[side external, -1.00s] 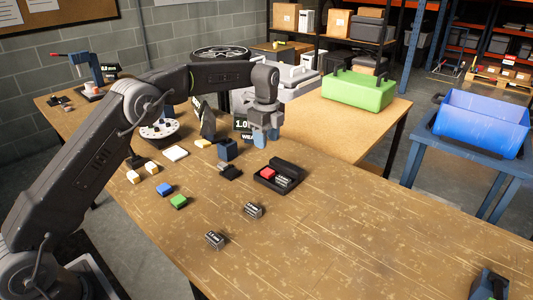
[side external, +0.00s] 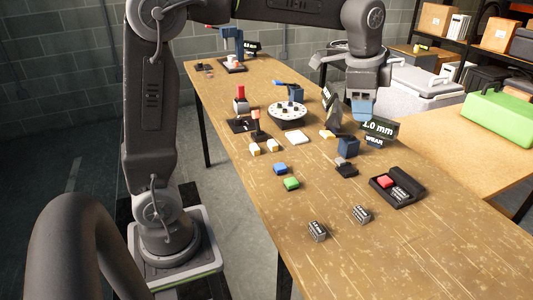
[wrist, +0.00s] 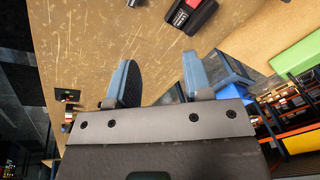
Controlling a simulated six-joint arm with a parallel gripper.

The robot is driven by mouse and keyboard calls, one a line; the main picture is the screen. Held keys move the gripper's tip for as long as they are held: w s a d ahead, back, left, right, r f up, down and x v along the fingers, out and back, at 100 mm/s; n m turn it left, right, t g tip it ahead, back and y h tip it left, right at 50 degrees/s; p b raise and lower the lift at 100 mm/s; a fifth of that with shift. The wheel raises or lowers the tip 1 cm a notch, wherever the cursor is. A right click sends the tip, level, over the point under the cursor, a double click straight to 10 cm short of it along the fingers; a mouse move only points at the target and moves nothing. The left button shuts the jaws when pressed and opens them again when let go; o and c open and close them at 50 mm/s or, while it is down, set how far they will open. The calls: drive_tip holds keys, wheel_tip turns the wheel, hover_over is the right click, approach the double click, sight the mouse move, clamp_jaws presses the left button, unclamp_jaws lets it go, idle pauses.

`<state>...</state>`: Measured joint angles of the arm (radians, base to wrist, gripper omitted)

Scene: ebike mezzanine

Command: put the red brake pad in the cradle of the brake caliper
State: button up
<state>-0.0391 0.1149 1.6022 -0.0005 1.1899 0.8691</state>
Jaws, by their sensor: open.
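The red brake pad (side external: 386,181) lies in the open black case (side external: 411,197) on the bench, beside a dark labelled block. It also shows at the top of the wrist view (wrist: 180,17). My gripper (side external: 362,112) is above the bench, behind the case, in front of or over the 1.0 mm sign. In the wrist view its blue fingers (wrist: 160,82) are wide apart with nothing between them. A small dark part (side external: 346,169) sits in front of a blue block (side external: 348,146); I cannot tell whether either is the brake caliper, and no cradle shows clearly.
A blue pad (side external: 279,168) and a green pad (side external: 291,183) lie left of the case. Dark labelled blocks (side external: 317,231) (side external: 362,215) lie nearer the front. The 1.0 mm sign (side external: 380,127) and a round white dial (side external: 288,115) stand farther back. The front right bench is clear.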

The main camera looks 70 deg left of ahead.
drive_tip(key=s+f+n+t, duration=0.1)
drive_tip(key=s+f+n, duration=0.1)
drive_tip(key=s, duration=0.5)
drive_tip(key=s+d+f+n+t, duration=0.1)
drive_tip(key=s+n, duration=0.3)
drive_tip(key=s, duration=0.4)
drive_tip(key=s+f+n+t, duration=0.1)
drive_tip(key=s+f+n, duration=0.1)
drive_tip(key=s, duration=0.5)
drive_tip(key=shift+s+d+f+n, duration=0.2)
drive_tip(key=shift+d+f+n, duration=0.15)
drive_tip(key=shift+n, duration=0.45)
